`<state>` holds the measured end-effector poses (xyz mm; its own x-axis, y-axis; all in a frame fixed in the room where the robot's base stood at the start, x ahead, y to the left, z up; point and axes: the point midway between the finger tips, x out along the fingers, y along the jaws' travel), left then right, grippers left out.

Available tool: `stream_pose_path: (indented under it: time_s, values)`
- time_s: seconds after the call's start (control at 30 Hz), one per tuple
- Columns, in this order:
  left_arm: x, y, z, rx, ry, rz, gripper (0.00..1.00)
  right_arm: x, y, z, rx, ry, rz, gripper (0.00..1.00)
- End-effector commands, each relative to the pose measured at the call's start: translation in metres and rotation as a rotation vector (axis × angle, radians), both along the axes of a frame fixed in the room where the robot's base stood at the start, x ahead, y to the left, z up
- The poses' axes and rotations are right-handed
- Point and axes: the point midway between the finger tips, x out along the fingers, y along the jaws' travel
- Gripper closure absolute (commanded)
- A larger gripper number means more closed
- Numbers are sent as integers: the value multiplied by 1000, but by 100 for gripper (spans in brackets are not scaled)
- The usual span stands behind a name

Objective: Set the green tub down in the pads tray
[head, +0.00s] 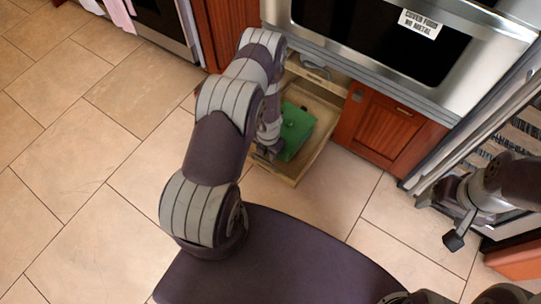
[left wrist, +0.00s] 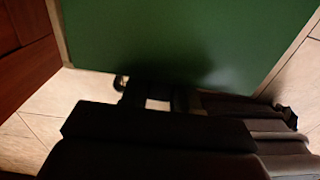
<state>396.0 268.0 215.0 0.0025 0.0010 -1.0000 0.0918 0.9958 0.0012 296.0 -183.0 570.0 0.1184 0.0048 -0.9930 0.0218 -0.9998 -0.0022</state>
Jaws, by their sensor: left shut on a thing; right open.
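The green tub (head: 296,130) is a box with a flat green face, over the open wooden drawer below the microwave. I take this drawer as the pads tray (head: 318,103); its light wooden rim shows around the tub. I cannot tell whether the tub rests on its floor or hangs just above it. My left gripper (head: 270,150) is shut on the tub's near left side, with its fingers partly hidden by the arm. In the left wrist view the green tub (left wrist: 180,35) fills the upper part, above the dark fingers (left wrist: 158,100). My right gripper (head: 455,238) is open and empty, at the right.
A metal thing (head: 315,70) lies at the back of the drawer. The microwave (head: 375,40) is above the drawer, and a red-brown cabinet door (head: 388,127) is to its right. The tiled floor (head: 80,150) at left is clear.

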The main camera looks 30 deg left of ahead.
Motion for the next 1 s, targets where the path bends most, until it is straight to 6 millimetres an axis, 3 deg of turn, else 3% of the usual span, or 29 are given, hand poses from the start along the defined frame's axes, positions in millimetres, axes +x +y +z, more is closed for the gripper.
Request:
stream_pose_path:
  time_s: [0.03,0.1,0.43,0.47,0.5,0.53,0.83,1.0]
  values:
    - [0,0,-16,0,0,1,100,0,0,-12,0,0,0,19]
    - [0,0,-24,0,-1,1,100,0,0,-16,0,0,0,19]
    - [0,0,-25,0,-1,1,100,0,0,-15,0,0,0,19]
    - [0,0,-25,0,0,1,64,0,0,-14,0,0,0,19]
    - [0,0,-24,0,0,1,51,0,0,-14,0,0,0,19]
    - [0,0,-24,0,0,1,45,0,0,-14,0,0,0,19]
    - [0,0,-20,0,0,1,45,0,0,-11,0,0,0,19]
    - [0,0,18,0,-1,0,45,0,0,14,0,0,0,19]
